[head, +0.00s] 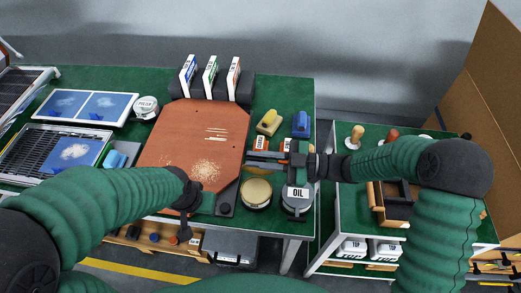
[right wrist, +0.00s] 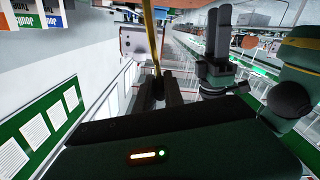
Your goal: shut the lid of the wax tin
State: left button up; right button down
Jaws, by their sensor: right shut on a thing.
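The wax tin (head: 257,190) is a round dark-rimmed tin with a pale yellow top. It stands near the table's front edge, right of the red-brown board. My right gripper (head: 262,158) is above and behind it in the head view, pointing left. In the right wrist view its dark fingers (right wrist: 155,90) are shut on a thin yellow strip (right wrist: 152,45), seen edge-on; I cannot tell whether this is the lid. My left gripper (head: 187,205) is by the board's front edge, its fingers mostly hidden; it also shows in the right wrist view (right wrist: 218,38).
The grey tin marked OIL (head: 297,204) stands close right of the wax tin. The board (head: 195,135) bears pale crumbs. A yellow brush-like block (head: 269,122) and a blue one (head: 301,124) lie behind my right gripper. A gap separates this table from the right one.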

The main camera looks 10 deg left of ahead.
jog(key=shift+s+a+f, duration=0.1)
jog(key=shift+s+f, duration=0.05)
jog(key=shift+s, duration=0.35)
jog(key=shift+s+a+f, duration=0.1)
jog(key=shift+s, duration=0.35)
jog(key=shift+d, duration=0.1)
jog(key=c, duration=1.5)
grip_release()
jog(key=shift+o, duration=0.2)
jog(key=shift+a, duration=0.2)
jog(key=d, duration=1.7)
jog(key=shift+f, duration=0.1)
